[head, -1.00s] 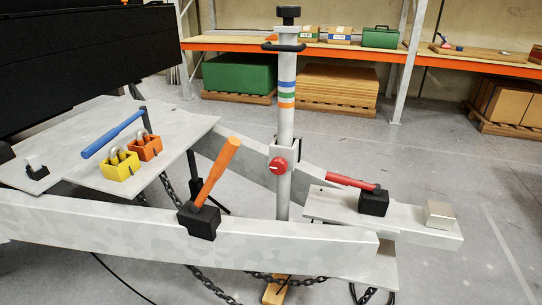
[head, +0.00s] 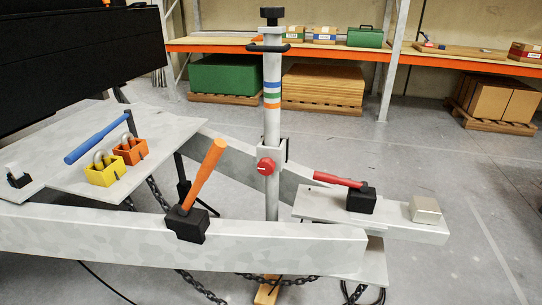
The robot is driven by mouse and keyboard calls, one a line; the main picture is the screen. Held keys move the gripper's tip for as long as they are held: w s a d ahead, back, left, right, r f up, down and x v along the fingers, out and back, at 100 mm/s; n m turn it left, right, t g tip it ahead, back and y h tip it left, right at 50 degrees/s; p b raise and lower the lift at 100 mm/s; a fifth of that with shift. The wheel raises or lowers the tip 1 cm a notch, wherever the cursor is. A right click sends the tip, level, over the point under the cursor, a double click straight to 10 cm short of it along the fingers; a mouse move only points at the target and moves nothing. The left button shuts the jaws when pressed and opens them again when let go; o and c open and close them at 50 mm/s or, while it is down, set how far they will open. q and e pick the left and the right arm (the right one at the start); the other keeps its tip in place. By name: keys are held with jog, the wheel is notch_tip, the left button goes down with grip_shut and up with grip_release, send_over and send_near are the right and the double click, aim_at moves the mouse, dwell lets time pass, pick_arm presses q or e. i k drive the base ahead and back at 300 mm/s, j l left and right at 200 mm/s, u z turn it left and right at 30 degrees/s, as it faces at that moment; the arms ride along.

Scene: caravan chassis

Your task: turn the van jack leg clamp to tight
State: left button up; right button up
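The jack leg (head: 272,130) is a grey upright post with blue, green and orange bands, a black top knob (head: 272,16) and a black cross handle (head: 268,47). Its clamp (head: 272,158) is a grey collar at mid-height, beside the chassis beam. A round red knob (head: 266,166) with a small white mark faces me on the clamp. The mark is too small to read its setting. Neither of my grippers shows in the head view, and nothing touches the knob.
An orange-handled lever (head: 207,172) rises from the front beam (head: 120,232), left of the clamp. A red-handled lever (head: 338,179) lies to the right. Yellow (head: 105,172) and orange (head: 130,151) boxes sit on the left plate. Chains hang below. The floor at right is clear.

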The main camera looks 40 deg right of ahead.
aim_at(266, 166)
jog(key=i+j+z, duration=0.1)
jog(key=z, duration=0.25)
jog(key=j+z, duration=0.15)
jog(key=z, duration=0.2)
